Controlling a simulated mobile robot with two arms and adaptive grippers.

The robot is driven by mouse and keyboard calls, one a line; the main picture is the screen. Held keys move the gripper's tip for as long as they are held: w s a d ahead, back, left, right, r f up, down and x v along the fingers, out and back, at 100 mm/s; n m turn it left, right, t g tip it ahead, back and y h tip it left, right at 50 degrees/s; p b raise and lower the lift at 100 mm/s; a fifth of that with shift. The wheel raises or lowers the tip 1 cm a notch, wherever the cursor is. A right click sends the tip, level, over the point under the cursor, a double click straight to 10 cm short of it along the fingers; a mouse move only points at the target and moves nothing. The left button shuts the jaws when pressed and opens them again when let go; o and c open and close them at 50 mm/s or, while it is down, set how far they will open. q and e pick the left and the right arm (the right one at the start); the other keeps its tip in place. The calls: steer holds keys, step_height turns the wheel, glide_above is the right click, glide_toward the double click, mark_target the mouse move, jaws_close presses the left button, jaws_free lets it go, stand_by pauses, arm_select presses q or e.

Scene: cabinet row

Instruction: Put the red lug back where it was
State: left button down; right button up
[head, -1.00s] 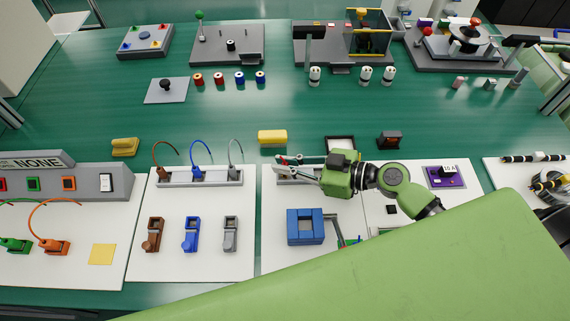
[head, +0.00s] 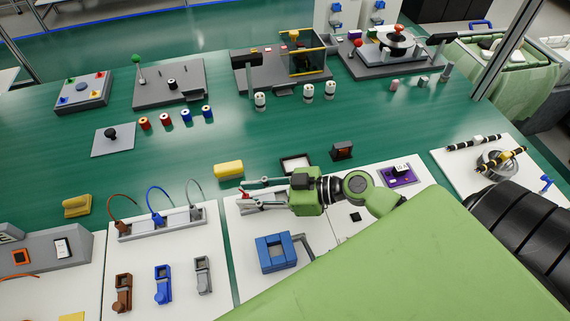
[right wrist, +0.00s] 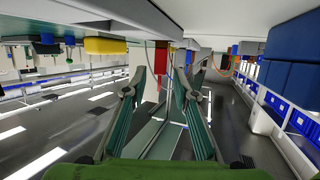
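The red lug (right wrist: 161,56) shows in the right wrist view, which is turned so that the worktop lies along the top. It hangs from that top edge in the picture, between the two fingers. My right gripper (right wrist: 158,86) is open, with gaps between its fingers and the lug. In the head view the right gripper (head: 246,192) points left over a grey rail (head: 270,207) on a white board. My left gripper is not in view.
A blue block (head: 270,262) stands on the same board, in front of the gripper. A yellow block (head: 229,170) lies behind it. To the left is a rail with brown, blue and grey cables (head: 160,223). A black-framed tray (head: 296,163) lies behind the wrist.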

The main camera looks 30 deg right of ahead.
steer(key=b+v, duration=0.2)
steer(key=v, duration=0.8)
steer(key=shift+s+r, duration=0.15)
steer(key=shift+r, duration=0.05)
steer(key=shift+d, duration=0.1)
